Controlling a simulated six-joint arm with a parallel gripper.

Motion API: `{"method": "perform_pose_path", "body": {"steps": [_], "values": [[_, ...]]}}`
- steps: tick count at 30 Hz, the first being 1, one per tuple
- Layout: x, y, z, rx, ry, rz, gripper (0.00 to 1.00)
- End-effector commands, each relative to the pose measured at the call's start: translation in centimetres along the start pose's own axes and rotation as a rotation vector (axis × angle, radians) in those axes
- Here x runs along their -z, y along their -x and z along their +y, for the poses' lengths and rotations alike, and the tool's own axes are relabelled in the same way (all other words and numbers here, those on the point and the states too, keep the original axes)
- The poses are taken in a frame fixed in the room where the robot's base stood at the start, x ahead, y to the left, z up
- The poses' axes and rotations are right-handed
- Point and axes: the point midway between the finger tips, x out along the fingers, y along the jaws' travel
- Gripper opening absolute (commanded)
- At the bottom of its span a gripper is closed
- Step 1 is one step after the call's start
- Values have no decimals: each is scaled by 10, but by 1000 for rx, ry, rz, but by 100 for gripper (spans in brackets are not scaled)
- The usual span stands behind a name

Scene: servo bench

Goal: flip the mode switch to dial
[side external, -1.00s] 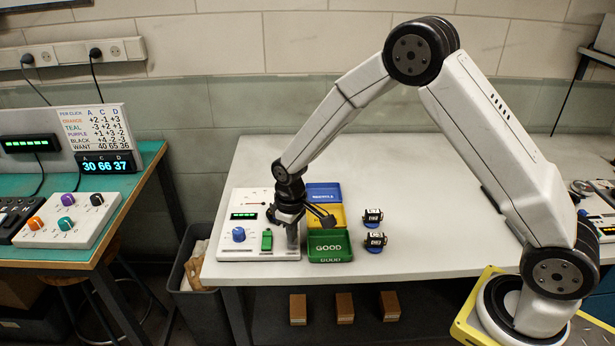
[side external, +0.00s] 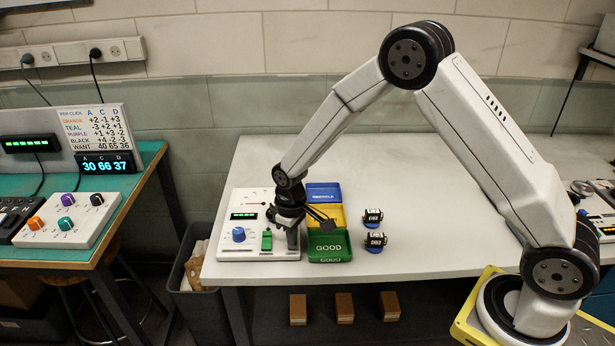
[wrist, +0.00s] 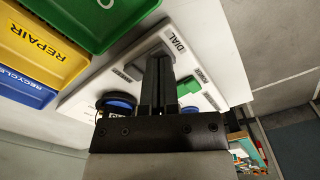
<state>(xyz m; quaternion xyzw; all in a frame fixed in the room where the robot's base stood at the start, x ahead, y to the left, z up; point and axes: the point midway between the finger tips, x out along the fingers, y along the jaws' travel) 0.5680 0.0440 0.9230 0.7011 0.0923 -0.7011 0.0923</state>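The white control box (side external: 225,253) stands at the left end of the bench and also shows in the wrist view (wrist: 207,50). The word DIAL is printed on its edge beside a grey slotted part (wrist: 150,47), which appears to be the mode switch. My gripper (side external: 293,246) points down at the right side of the box. In the wrist view its dark fingers (wrist: 157,62) are together at the grey part, beside DIAL. They hide much of it; I cannot tell the switch's position or whether they touch it.
A blue knob (side external: 239,234), green switch (side external: 267,240) and lit display (side external: 243,216) are on the box. Blue (side external: 323,190), yellow (side external: 338,215) and green (side external: 330,241) bins stand close right. Two small black servos (side external: 374,216) lie beyond them.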

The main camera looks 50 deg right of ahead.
Motion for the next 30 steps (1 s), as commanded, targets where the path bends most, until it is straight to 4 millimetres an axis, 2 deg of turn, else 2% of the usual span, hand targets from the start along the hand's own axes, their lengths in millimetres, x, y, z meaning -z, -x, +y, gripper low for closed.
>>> {"method": "perform_pose_path", "body": {"steps": [13, 30], "values": [[0, 0, 0, 0, 0, 1, 0], [0, 31, 0, 0, 0, 1, 0]]}}
